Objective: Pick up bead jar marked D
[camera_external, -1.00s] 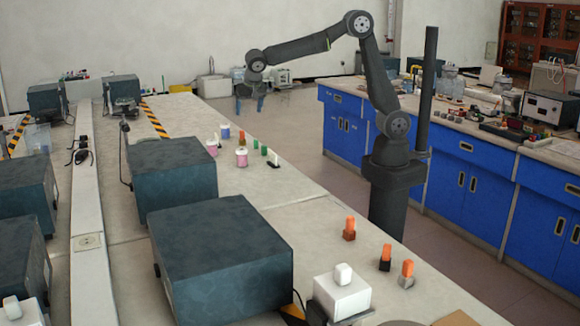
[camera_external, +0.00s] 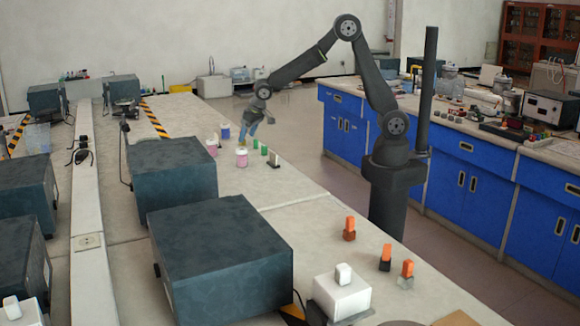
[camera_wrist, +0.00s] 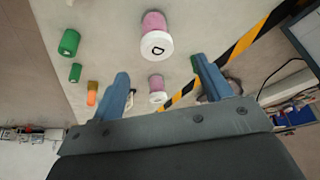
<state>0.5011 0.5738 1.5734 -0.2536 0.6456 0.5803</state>
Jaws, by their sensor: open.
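Two pink jars with white lids show in the wrist view. The larger-looking pink jar (camera_wrist: 153,24) has a black rounded mark on its lid that looks like a D. The second pink jar (camera_wrist: 156,82) has a dark lid mark too small to read surely. In the external view, pink jars stand on the bench at left (camera_external: 212,149) and nearer (camera_external: 241,159), with a blue-banded jar (camera_external: 225,132) behind; I cannot match the marks there. My gripper (camera_wrist: 160,66) is open and empty, tilted above the bench at the jars' far side (camera_external: 253,124).
Small green pieces (camera_wrist: 69,42) and an orange piece (camera_wrist: 92,94) stand beside the jars. Yellow-black tape (camera_wrist: 240,50) crosses the bench. In the external view, dark boxes (camera_external: 172,178) stand left of the jars, and the bench's right edge is close to the small pieces.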

